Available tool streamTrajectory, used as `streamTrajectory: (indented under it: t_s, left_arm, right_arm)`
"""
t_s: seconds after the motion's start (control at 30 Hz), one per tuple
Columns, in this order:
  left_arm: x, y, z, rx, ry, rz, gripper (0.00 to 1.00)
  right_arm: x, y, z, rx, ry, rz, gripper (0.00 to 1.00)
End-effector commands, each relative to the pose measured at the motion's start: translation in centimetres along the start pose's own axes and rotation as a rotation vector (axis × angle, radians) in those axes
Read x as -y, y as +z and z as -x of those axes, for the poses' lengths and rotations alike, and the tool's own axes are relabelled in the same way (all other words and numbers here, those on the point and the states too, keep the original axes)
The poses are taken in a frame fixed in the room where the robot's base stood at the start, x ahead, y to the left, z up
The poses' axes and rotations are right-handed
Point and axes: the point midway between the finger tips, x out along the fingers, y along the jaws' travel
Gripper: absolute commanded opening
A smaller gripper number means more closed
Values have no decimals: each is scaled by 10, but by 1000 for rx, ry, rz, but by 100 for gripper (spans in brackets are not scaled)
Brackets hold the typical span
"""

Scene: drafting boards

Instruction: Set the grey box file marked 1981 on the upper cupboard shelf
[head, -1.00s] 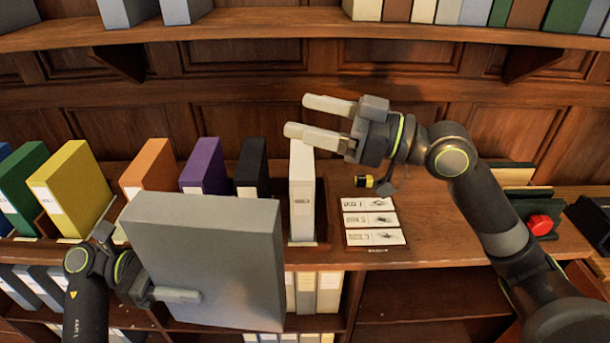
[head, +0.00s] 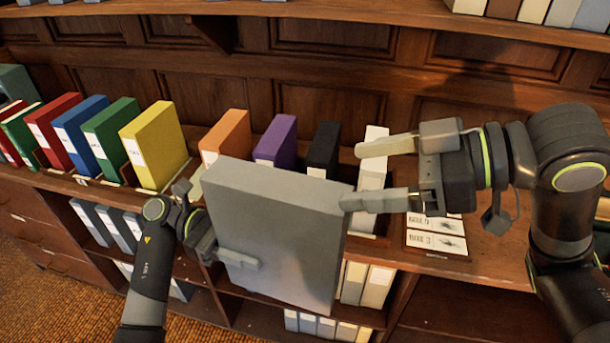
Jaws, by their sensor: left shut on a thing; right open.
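The grey box file (head: 275,230) is held upright in front of the counter, in the middle of the head view. No 1981 mark shows on the faces I see. My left gripper (head: 222,225) is shut on its left side, with one finger across the near face and the other mostly behind. My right gripper (head: 375,172) is open at the file's upper right. Its lower finger overlaps the file's top right corner in the picture; I cannot tell if they touch. The upper shelf (head: 330,12) runs along the top of the view.
Red, blue, green, yellow (head: 153,145), orange (head: 226,135), purple (head: 277,140) and black (head: 323,148) files stand along the counter. A white file (head: 372,180) is partly behind my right gripper. Cards (head: 437,241) lie right of it. Lower shelves hold pale files (head: 372,287).

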Motion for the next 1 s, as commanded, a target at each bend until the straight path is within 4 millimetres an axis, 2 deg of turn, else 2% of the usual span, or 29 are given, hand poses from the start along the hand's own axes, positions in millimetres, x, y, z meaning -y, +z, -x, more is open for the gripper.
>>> streamTrajectory:
  t_s: [1.0]
  left_arm:
    - [0,2,0,3,-1,-4,1]
  right_arm:
    - [2,-2,-74,-5,-3,-5,78]
